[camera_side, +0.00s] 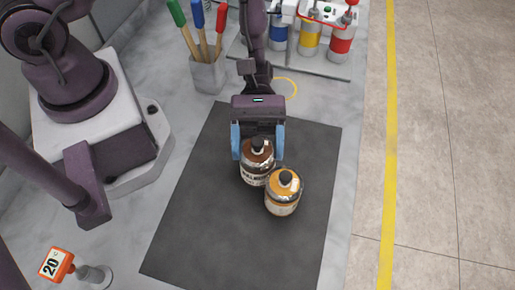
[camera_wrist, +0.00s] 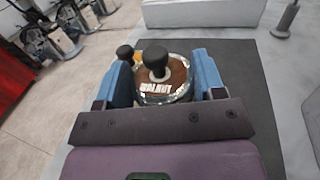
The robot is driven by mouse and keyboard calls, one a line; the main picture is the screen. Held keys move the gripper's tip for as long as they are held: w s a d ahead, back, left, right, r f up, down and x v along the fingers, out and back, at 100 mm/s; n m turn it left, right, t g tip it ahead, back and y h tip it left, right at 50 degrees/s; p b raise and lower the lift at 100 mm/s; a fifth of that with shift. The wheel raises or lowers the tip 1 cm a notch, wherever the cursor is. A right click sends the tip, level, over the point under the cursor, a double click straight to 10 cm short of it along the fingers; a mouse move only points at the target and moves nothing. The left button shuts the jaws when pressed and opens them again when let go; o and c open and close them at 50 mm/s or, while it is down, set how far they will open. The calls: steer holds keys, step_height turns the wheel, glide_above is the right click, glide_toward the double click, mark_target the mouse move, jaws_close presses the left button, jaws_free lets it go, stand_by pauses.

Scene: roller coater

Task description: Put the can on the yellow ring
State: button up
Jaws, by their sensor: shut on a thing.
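My gripper (camera_side: 257,143) has blue fingers and is shut on a brown can with a black knob on top (camera_side: 257,172). The brown can also shows between the fingers in the wrist view (camera_wrist: 163,84). In the side view it is over the dark mat; I cannot tell if it touches the mat. An orange-topped can (camera_side: 284,193) stands close beside it on the mat, to the right and nearer the front. It is mostly hidden in the wrist view, where a second black knob (camera_wrist: 125,53) shows. The yellow ring (camera_side: 285,87) lies on the grey surface behind the mat, partly hidden by my arm.
The dark mat (camera_side: 200,220) has free room around the cans. A grey holder with coloured-handled brushes (camera_side: 209,75) stands at the back left. A rack with blue, yellow and red containers (camera_side: 310,42) stands behind the ring. An orange display reading 20 (camera_side: 56,264) is at front left.

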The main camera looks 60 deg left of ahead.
step_height(320, 180, up, 15)
steer(key=s+a+f+m+g+y, duration=0.2)
steer(key=a+f+m+g+y, duration=0.7)
steer(key=a+f+m+y, duration=0.8)
steer(key=w+a+r+m+t+y, duration=0.1)
steer(key=w+r+m+t+y, duration=0.35)
steer(key=w+m+t, duration=0.8)
steer(key=w+a+r+m+t+y, duration=0.1)
steer(key=w+m+t+y, duration=0.65)
steer(key=t, duration=0.95)
steer(key=shift+s+d+f+m+t+h, duration=0.25)
steer(key=shift+s+f+m+t+h, duration=0.15)
steer(key=shift+f+m+t+h, duration=0.8)
steer(key=shift+s+d+f+m+t+h, duration=0.3)
steer(key=shift+f+m+t+h, duration=0.45)
steer(key=shift+m+h, duration=0.85)
steer(key=shift+s+d+f+m+t+h, duration=0.2)
steer(key=shift+s+f+m+t+h, duration=0.25)
steer(key=shift+f+m+t+h, duration=0.9)
